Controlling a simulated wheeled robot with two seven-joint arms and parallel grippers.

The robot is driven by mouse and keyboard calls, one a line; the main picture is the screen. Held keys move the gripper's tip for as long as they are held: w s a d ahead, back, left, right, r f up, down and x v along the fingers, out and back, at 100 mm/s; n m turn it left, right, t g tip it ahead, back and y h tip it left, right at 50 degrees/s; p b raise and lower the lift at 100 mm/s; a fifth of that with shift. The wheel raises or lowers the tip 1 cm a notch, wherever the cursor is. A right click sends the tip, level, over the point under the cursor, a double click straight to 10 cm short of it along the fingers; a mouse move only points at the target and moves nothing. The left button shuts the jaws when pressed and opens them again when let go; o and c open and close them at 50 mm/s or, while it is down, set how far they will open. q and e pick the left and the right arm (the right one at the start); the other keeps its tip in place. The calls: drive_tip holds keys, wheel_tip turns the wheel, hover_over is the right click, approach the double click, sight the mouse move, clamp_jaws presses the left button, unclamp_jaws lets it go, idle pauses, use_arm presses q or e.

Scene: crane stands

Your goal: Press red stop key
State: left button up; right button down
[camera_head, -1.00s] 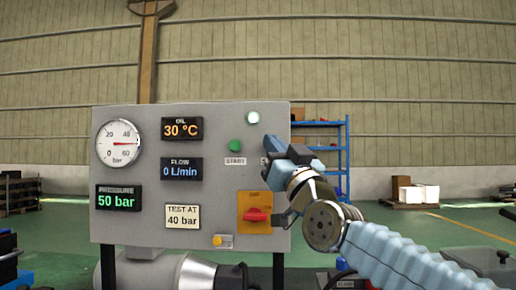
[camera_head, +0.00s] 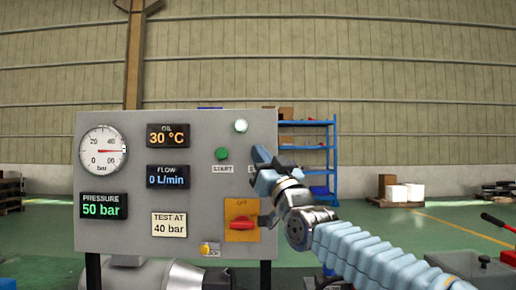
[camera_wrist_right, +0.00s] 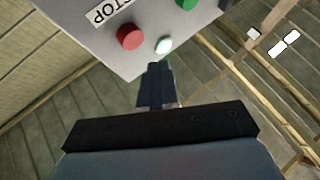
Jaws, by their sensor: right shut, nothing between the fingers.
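The red stop key (camera_wrist_right: 130,36) is a round red button beside the STOP label (camera_wrist_right: 111,12) in the right wrist view. In the head view my right gripper hides it. My right gripper (camera_head: 258,154) is shut and empty, at the right side of the grey panel (camera_head: 140,240). In the right wrist view its fingertips (camera_wrist_right: 154,68) point toward the panel's edge, close to the white lamp (camera_wrist_right: 164,45) and apart from the red key. My left gripper is not in view.
The panel also has a green start button (camera_head: 221,154), a lit white lamp (camera_head: 241,125), a red rotary switch (camera_head: 241,221), a pressure gauge (camera_head: 103,150) and several displays. A blue shelf (camera_head: 333,155) stands behind, to the right.

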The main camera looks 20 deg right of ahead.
drive_tip(key=shift+w+d, duration=0.2)
drive_tip(key=shift+w, duration=0.25)
drive_tip(key=shift+w+d, duration=0.2)
drive_tip(key=shift+w, duration=0.25)
idle(1.4)
drive_tip(key=shift+w+d+p, duration=0.15)
drive_tip(key=shift+w+p, duration=0.15)
drive_tip(key=shift+w, duration=0.1)
drive_tip(key=shift+w+d, duration=0.25)
drive_tip(key=shift+w, duration=0.2)
idle(0.7)
drive_tip(key=shift+s+f, duration=0.1)
drive_tip(key=shift+s+a+b, duration=0.4)
drive_tip(key=shift+s+b, duration=0.25)
drive_tip(key=shift+s, duration=0.1)
